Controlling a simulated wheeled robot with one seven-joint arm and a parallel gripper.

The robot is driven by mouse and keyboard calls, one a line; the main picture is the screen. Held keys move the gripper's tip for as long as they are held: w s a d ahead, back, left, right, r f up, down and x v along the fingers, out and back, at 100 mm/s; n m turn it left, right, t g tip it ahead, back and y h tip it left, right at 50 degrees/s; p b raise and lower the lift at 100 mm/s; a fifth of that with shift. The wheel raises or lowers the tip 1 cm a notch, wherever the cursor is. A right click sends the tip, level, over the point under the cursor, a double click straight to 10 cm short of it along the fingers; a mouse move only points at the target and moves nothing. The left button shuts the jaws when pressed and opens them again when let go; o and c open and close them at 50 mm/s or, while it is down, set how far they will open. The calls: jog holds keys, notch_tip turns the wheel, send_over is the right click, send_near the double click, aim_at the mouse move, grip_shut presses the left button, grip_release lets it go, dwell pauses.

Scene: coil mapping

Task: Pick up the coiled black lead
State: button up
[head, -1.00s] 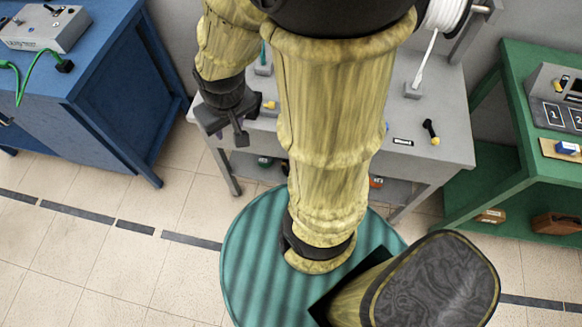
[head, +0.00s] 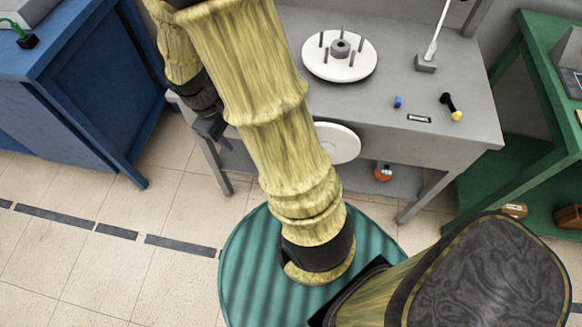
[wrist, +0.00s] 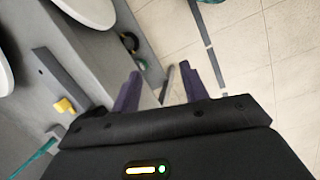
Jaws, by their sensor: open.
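No coiled black lead can be made out for certain. In the wrist view a small dark ring-shaped thing (wrist: 129,42) lies on the lower shelf under the grey table; I cannot tell whether it is the lead or a roll. My gripper (wrist: 160,82) is open, its purple fingers apart with only floor and a table leg visible between them. In the head view my gripper (head: 218,135) hangs at the left front of the grey table, partly hidden by my arm.
The grey table (head: 440,150) carries a white disc with pegs (head: 340,68), a small blue piece (head: 398,102) and a black-and-yellow piece (head: 450,104). A blue cabinet (head: 90,90) stands left, a green bench (head: 545,110) right.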

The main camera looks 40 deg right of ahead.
jog(key=w+d+f+n+h+b, duration=0.3)
jog(key=f+b, duration=0.8)
jog(key=f, duration=0.4)
jog(key=w+d+f+n+g+h+b, duration=0.1)
jog(key=w+d+f+n+h+b, duration=0.2)
jog(key=f+b, duration=0.8)
jog(key=w+d+f+n+g+h+b, duration=0.1)
jog(key=w+d+f+n+h+b, duration=0.2)
jog(key=f+b, duration=0.9)
notch_tip(320, 180, down, 9)
jog(key=shift+w+r+n+h, duration=0.1)
jog(key=shift+w+n+h, duration=0.4)
jog(key=shift+w, duration=0.35)
jog(key=shift+d, duration=0.1)
jog(key=b+x, duration=0.5)
jog(key=x, duration=0.6)
jog(key=shift+s, duration=0.1)
jog(key=shift+s+d, duration=0.1)
jog(key=shift+d, duration=0.15)
